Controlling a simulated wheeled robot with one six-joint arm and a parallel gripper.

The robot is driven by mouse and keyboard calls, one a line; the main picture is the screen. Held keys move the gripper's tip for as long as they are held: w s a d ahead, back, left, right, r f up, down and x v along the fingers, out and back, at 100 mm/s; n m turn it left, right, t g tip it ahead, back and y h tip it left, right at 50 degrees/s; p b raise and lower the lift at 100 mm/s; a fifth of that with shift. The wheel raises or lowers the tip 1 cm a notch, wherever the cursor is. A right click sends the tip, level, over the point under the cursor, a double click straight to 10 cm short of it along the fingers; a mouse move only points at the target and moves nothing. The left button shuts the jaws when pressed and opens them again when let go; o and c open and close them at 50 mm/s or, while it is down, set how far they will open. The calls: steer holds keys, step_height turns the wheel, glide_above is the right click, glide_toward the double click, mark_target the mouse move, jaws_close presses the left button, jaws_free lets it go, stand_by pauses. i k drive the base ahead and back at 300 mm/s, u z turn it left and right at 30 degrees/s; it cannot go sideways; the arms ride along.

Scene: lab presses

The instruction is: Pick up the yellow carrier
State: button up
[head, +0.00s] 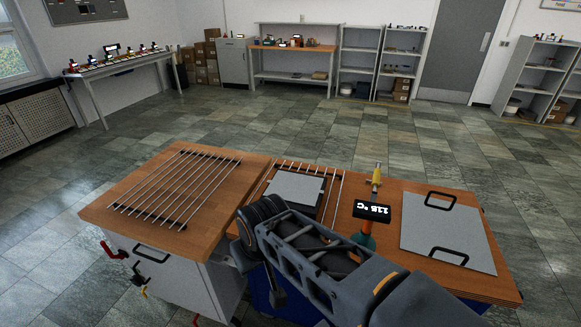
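I cannot pick out the yellow carrier for certain. A small upright yellow piece (376,177) stands at the back of the right bench, behind a black display (371,212) reading 115 °C; I cannot tell what it is. Several small coloured items (118,54), some yellowish, stand on the long table at the far left, too small to tell apart. My dark grey arm crosses the lower middle of the view, folded, over the front of the benches. My gripper's fingers do not show clearly.
A wooden bench (255,163) with a rod rack (175,188) is front left. The right bench bears a grey plate with black handles (447,232) and a second plate (295,187) by rods. Shelves and a workbench (293,48) line the back. The tiled floor (270,115) between is clear.

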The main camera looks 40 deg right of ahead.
mark_target(376, 182)
steer(key=z, duration=1.3)
